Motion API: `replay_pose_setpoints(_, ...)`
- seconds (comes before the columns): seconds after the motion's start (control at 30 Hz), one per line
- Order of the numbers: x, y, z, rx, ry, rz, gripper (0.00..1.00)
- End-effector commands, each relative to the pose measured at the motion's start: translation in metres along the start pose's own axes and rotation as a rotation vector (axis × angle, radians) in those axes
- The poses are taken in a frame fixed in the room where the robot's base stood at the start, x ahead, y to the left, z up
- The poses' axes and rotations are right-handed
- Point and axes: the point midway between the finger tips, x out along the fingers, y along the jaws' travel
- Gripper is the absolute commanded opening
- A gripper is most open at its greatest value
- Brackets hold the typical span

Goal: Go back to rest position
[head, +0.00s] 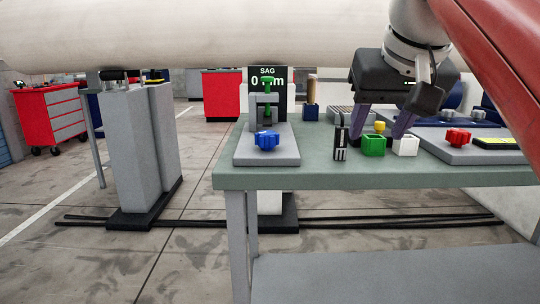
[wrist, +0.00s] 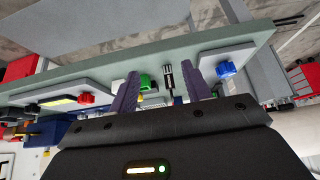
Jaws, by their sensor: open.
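My gripper (head: 381,130) is over the right half of the green-topped table (head: 300,178), pointing down with its two purple fingers apart. In the head view the fingers overlap the area around a green open box (head: 373,146), a white open box (head: 406,146) and a yellow piece (head: 380,126). In the wrist view my gripper (wrist: 163,76) shows nothing held between its fingers. The green box (wrist: 145,81) and a black block with white marks (wrist: 168,78) appear between them, beyond the tips. I cannot tell the exact height above the table.
A blue knob (head: 266,140) sits on a grey plate (head: 252,156) before a SAG display (head: 267,74). A large pale pipe (head: 180,38) crosses above. Open floor (head: 190,255) lies left.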

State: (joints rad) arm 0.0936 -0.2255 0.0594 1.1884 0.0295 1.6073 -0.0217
Motion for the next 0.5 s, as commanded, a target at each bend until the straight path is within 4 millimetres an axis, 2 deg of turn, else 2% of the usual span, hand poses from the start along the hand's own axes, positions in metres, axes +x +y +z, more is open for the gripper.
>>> replay_pose_setpoints(0.33,0.022,-0.001,0.020,0.001,-0.010,0.002,0.48)
replay_pose_setpoints(0.5,0.041,-0.001,0.039,0.002,-0.018,0.004,0.48)
